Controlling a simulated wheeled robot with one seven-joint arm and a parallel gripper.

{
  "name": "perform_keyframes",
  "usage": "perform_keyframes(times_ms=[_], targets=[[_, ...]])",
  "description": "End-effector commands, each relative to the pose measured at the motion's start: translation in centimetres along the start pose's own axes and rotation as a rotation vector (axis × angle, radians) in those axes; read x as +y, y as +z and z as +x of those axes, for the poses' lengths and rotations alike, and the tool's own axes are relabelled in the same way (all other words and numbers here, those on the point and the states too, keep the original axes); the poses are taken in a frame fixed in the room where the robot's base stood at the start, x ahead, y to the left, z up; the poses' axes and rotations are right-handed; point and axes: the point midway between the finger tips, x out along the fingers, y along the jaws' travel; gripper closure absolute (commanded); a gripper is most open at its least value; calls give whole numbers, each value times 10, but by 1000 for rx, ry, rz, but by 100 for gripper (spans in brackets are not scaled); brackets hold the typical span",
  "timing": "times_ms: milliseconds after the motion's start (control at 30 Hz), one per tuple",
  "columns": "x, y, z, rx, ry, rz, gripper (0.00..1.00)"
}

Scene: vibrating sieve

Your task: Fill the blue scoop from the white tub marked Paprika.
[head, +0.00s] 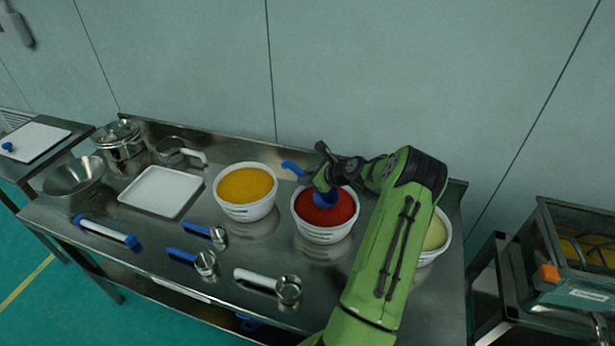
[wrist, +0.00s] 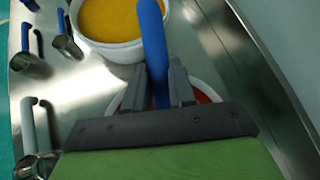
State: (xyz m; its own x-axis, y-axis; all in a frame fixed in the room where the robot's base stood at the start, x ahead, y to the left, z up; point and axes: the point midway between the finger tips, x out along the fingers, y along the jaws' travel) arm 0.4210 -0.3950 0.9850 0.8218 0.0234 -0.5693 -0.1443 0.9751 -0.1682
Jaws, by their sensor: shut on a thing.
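The white tub (head: 324,235) with red powder (head: 336,215) stands on the steel table; its label is too small to read. My gripper (head: 322,184) is shut on the handle of the blue scoop (head: 294,167) above this tub. The scoop's blue bowl lies at the red powder; I cannot tell how deep it sits or whether it holds powder. In the wrist view the blue handle (wrist: 153,45) runs up between the fingers (wrist: 160,85), and my gripper hides the bowl and most of the red tub.
A tub of yellow powder (head: 247,213) stands just left, and a pale-powder tub (head: 436,240) is partly behind my arm on the right. Several metal scoops lie in front, including a white-handled one (head: 288,290). A white tray (head: 160,192) sits at left.

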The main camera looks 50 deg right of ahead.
Motion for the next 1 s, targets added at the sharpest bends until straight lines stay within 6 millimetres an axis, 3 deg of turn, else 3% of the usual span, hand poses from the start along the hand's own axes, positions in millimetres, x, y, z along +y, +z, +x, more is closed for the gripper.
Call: perform_keyframes(times_ms=[667,1000], targets=[[9,-62,24,0,-1,-1,100],[7,-71,8,-1,-1,-1,100]])
